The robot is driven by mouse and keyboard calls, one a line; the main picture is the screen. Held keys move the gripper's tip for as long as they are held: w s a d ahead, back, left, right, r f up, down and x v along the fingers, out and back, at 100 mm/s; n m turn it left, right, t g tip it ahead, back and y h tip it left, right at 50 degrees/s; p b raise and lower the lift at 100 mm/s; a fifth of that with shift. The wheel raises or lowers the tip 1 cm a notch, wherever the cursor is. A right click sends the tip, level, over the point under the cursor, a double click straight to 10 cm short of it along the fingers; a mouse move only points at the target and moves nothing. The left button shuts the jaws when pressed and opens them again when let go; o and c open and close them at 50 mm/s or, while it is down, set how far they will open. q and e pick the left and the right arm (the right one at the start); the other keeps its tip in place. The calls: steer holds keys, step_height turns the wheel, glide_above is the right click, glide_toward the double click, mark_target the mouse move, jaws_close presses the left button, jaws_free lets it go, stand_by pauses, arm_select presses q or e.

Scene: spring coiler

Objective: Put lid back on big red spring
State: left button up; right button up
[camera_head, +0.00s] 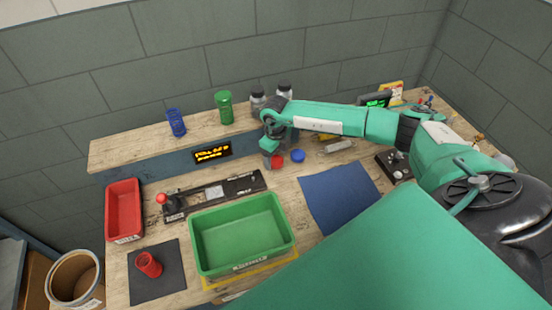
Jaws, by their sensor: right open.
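The red spring (148,264) stands on a dark mat (170,289) at the front left of the bench. A red lid (278,161) lies on the bench near the middle, just in front of the raised back shelf. My right gripper (270,160) is open and points down right beside the red lid, partly in front of it. I cannot tell whether it touches the lid. My left gripper is not in view.
A blue lid (298,155) lies just right of the red one. A green bin (240,232), a red tray (124,208) and a black lever tool (225,192) occupy the left half. Blue (176,122) and green (223,107) springs stand on the shelf. A blue mat (338,195) is bare.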

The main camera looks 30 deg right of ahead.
mark_target(276, 160)
steer(key=shift+f, duration=0.7)
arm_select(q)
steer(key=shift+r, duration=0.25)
arm_select(e)
steer(key=shift+c, duration=0.4)
steer(key=c, duration=1)
steer(key=shift+r, duration=0.15)
arm_select(q)
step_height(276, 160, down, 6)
steer(key=b, duration=0.6)
arm_select(e)
step_height(276, 160, up, 20)
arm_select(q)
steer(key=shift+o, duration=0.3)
